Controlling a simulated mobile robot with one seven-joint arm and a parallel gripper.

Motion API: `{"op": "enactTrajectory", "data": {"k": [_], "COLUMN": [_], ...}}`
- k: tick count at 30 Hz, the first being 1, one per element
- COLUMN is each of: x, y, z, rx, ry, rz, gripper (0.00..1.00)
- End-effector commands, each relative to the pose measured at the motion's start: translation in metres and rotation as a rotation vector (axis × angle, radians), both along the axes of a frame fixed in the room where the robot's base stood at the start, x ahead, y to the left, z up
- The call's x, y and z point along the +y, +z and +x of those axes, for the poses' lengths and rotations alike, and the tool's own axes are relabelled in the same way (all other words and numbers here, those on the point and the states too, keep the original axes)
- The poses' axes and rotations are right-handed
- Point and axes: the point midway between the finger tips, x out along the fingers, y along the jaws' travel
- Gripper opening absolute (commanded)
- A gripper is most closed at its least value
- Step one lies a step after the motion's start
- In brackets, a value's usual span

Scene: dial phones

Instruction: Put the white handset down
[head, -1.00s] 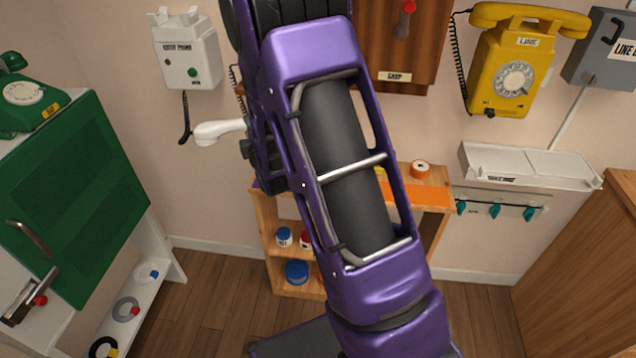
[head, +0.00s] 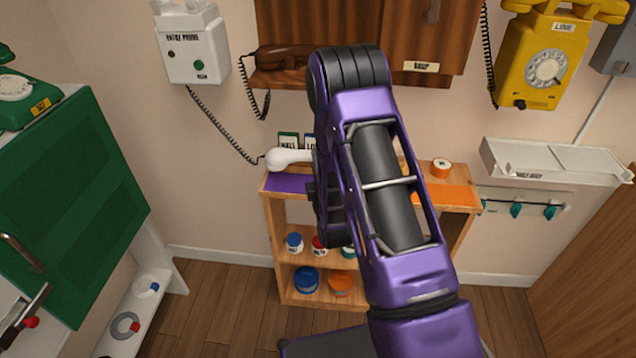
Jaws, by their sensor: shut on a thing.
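The white handset (head: 285,159) shows one rounded end just left of my arm, over the purple mat (head: 284,184) on the wooden shelf unit (head: 272,228). Its dark coiled cord (head: 222,128) runs up left to the white entry phone (head: 196,52) on the wall. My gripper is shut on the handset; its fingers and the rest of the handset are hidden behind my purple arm. I cannot tell whether the handset touches the mat.
Small cards (head: 288,140) stand behind the mat. An orange mat (head: 452,196) and an orange tape roll (head: 440,168) lie right of my arm. A brown handset (head: 282,57) rests on the wooden phone above. Jars (head: 305,280) fill lower shelves.

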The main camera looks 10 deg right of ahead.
Motion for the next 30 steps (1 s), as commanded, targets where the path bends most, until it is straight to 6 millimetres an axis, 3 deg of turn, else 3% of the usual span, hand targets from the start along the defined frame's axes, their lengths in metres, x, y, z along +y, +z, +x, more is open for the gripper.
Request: {"op": "enactTrajectory", "data": {"k": [14,25,26,28,30], "x": [0.0,0.001,0.001,0.0,0.0], "y": [-0.055,-0.059,-0.06,-0.059,-0.059], "z": [0.0,0.0,0.0,0.0,0.0], "rx": [-0.001,-0.002,-0.001,-0.001,-0.001], "ry": [0.0,0.001,0.001,0.001,0.001], "rz": [0.001,0.0,0.0,0.0,0.0], "gripper": [0.0,0.0,0.36,0.47,0.47]}}
